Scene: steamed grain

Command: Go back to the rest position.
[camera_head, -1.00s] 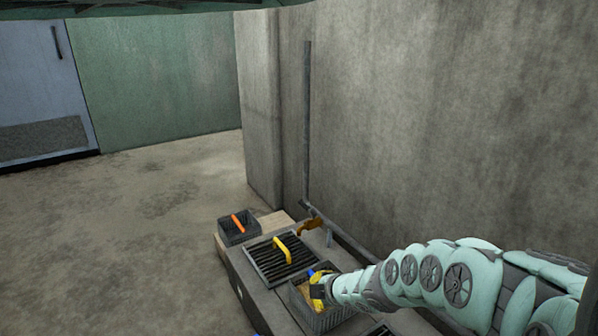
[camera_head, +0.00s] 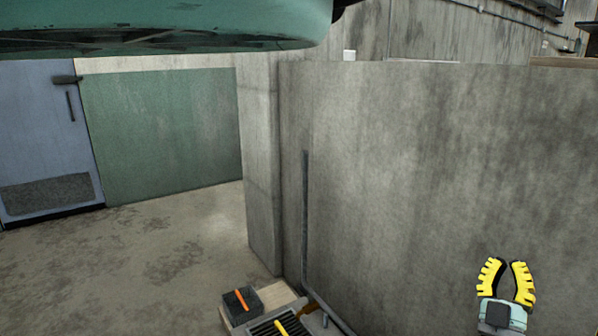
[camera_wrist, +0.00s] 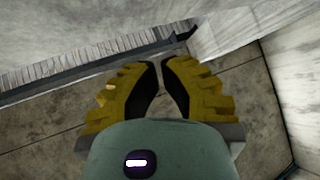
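My gripper (camera_head: 508,266) is raised in front of the concrete wall at the lower right of the head view, with its yellow ridged fingers pointing up. The fingers are apart and nothing is between them. In the wrist view my gripper (camera_wrist: 160,66) also shows empty, with a narrow gap between the two tips. A dark box (camera_head: 231,312) with an orange-handled item (camera_head: 241,299) stands at the bottom of the head view. Beside it is part of a slatted grate (camera_head: 265,327) with a yellow handle (camera_head: 281,326). The rest of the counter is cut off.
A tall concrete wall (camera_head: 420,180) fills the right side, with a vertical pipe (camera_head: 305,215) on it. Open floor (camera_head: 150,250) lies to the left, before a green panel (camera_head: 160,130) and a blue-grey door (camera_head: 45,140).

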